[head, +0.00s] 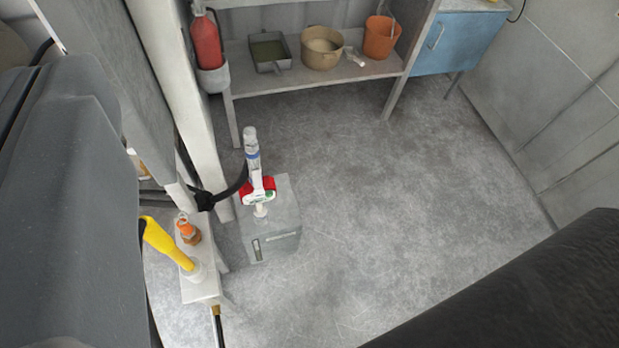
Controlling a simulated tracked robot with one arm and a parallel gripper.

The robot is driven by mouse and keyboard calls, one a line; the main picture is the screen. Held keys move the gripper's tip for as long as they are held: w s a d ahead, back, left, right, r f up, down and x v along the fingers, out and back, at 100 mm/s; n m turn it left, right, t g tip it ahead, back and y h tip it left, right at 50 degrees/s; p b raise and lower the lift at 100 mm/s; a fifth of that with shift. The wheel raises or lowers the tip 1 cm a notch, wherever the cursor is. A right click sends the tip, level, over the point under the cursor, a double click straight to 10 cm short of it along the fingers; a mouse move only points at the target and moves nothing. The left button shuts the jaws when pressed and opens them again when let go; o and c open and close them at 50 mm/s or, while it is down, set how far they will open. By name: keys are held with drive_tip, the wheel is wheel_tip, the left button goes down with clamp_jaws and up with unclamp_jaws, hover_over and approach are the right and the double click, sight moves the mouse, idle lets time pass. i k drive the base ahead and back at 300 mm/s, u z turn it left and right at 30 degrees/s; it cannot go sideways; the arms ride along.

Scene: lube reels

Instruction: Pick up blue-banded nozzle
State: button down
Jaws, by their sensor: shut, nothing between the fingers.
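The blue-banded nozzle (252,157) stands roughly upright, left of the picture's middle. It has a pale grey upper part with a blue band, and a red and white part (259,191) at its lower end. It is above a grey box (285,215) on the floor; I cannot tell exactly how it is held there. A black hose (236,188) runs to it from the left. My gripper's fingertips do not show; only dark parts that seem to be my arm fill the left side and lower right corner.
A pale stand (201,288) at lower left carries a yellow-handled nozzle (166,243) and an orange-topped fitting (187,231). A fire extinguisher (206,42) hangs behind. A shelf (300,83) with pans and an orange bucket (381,38) stands at the back. Floor right is clear.

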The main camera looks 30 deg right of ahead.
sight(253, 153)
drive_tip(key=z, duration=0.3)
drive_tip(key=i, duration=1)
drive_tip(key=u, duration=0.1)
